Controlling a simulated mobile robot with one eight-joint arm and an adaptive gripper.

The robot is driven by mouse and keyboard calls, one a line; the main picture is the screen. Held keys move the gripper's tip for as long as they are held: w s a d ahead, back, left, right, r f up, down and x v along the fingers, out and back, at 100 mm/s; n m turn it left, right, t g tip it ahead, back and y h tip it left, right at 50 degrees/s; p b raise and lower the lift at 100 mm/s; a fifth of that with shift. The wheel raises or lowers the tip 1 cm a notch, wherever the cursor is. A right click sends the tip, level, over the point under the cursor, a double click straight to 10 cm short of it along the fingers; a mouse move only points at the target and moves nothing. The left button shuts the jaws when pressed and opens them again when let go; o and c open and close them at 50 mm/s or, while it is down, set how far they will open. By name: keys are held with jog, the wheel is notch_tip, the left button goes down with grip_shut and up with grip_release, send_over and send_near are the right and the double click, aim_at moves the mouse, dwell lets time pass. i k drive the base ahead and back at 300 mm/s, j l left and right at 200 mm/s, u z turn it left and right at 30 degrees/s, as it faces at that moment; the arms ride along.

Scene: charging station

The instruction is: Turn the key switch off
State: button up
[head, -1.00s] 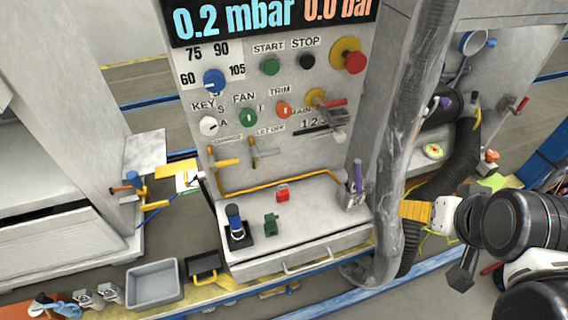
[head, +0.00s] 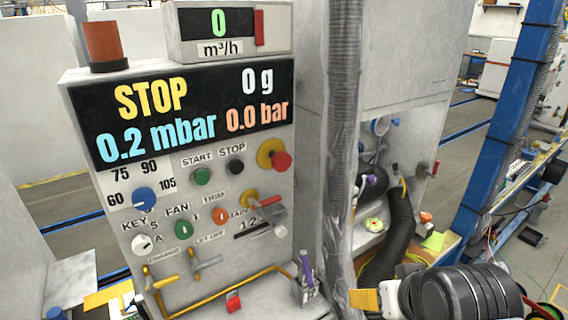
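The key switch (head: 142,244) is a round white knob low on the left of the grey control panel (head: 128,190), under the label KEY (head: 133,225). The letters S and A stand beside it. It is too small to tell which way it points. My gripper (head: 368,300) is at the bottom edge, right of the panel and well apart from the switch. Its yellow and white tip shows, but I cannot tell whether it is open or shut.
A grey vertical column (head: 342,130) stands between my gripper and the panel. A black corrugated hose (head: 401,235) hangs behind the gripper. A red emergency button (head: 281,160), a lever with a red handle (head: 262,205) and yellow pipework (head: 225,291) stick out of the panel.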

aim_at(142, 244)
jog(key=u, duration=1.5)
jog(key=k+l+u, duration=0.15)
jog(key=k+l, duration=0.05)
jog(key=l, duration=0.1)
